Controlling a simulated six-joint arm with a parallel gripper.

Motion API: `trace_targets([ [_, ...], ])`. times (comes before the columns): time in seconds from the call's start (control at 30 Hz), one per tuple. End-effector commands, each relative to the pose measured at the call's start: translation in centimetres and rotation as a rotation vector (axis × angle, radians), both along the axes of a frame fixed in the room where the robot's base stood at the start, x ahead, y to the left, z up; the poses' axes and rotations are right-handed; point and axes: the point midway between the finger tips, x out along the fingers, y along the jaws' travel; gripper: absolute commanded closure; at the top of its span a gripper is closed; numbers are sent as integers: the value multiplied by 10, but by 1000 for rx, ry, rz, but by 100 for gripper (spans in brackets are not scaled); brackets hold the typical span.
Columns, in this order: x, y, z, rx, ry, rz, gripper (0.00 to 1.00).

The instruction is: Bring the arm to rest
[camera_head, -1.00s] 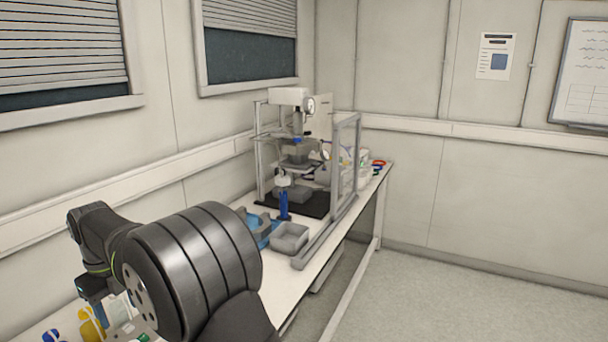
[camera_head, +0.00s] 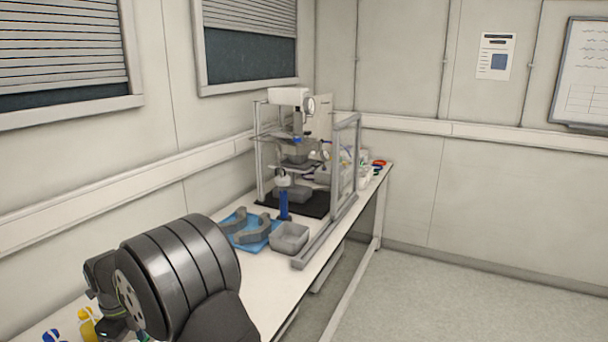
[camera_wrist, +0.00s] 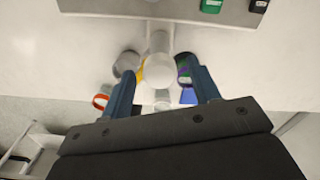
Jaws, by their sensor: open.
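My gripper (camera_wrist: 163,82) shows in the wrist view with its two dark blue fingers apart. A pale upright cylinder (camera_wrist: 159,60) appears in the gap between them, seen beyond the fingertips; I cannot tell its distance, and nothing is clearly gripped. In the head view my dark arm fills the lower left, and the gripper itself is hidden or out of frame. The reactor stand (camera_head: 289,97) with its gauge stands at the back of the bench (camera_head: 262,284), behind an open-sided grey frame (camera_head: 345,165).
A blue tray (camera_head: 246,245) with grey curved pieces and a grey bin (camera_head: 289,237) sit mid-bench. A blue cylinder (camera_head: 284,205) stands behind them. Yellow (camera_head: 87,324) and blue-topped (camera_head: 51,335) items are close to my arm. The wrist view shows an orange-red ring (camera_wrist: 100,101) and several small containers.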

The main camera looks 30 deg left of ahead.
Motion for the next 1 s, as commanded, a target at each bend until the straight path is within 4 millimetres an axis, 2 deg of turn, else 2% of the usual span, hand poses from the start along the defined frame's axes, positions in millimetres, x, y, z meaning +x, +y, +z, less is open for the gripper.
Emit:
trace_targets([
  [1.0,0,0,0,0,0,809,44],
])
